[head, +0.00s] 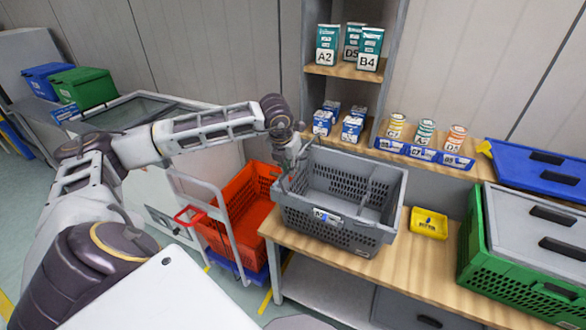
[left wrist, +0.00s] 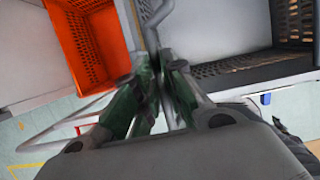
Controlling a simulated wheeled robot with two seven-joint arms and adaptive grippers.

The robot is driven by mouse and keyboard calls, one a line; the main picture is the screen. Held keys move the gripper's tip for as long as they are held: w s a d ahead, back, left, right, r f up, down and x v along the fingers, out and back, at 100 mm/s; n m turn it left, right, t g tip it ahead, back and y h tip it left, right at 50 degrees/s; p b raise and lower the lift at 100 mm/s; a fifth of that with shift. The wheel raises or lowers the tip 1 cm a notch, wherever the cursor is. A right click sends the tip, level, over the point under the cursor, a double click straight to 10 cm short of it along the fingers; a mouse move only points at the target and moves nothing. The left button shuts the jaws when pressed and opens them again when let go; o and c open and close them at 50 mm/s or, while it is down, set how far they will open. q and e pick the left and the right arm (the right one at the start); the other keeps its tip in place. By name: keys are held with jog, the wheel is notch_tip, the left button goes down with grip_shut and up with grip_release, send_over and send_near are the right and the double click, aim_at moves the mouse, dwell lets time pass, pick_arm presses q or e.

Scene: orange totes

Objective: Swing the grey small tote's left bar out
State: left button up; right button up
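The grey small tote (head: 328,216) stands on the wooden worktop with its open top up and a label on its front wall. A grey bar (head: 367,195) shows toward its right side. My left gripper (head: 288,172) is at the tote's upper left rim and hides most of the left bar there. In the left wrist view the left bar (left wrist: 151,34) runs down to the green-padded fingertips of my left gripper (left wrist: 164,72). The fingers are close together with the bar between them; the contact is partly blurred. My right gripper is not in view.
An orange tote (head: 240,215) sits on a trolley just left of the worktop (head: 420,262). A yellow bin (head: 429,223) stands right of the grey tote, then a green crate (head: 515,270) with a grey lid. Shelves with cans and boxes stand behind.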

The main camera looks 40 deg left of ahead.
pick_arm(q)
jog(key=shift+a+f, duration=0.2)
jog(key=shift+f, duration=0.05)
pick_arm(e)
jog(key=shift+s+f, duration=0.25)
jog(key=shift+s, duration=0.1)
pick_arm(q)
jog(key=shift+s+a+f+b, duration=0.25)
jog(key=shift+a+f+b, duration=0.4)
jog(key=shift+a+b, duration=0.35)
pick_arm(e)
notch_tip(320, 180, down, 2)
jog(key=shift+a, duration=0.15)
pick_arm(q)
jog(key=shift+d, duration=0.2)
jog(key=o, duration=1)
jog(key=shift+o, duration=0.2)
jog(key=shift+r, duration=0.15)
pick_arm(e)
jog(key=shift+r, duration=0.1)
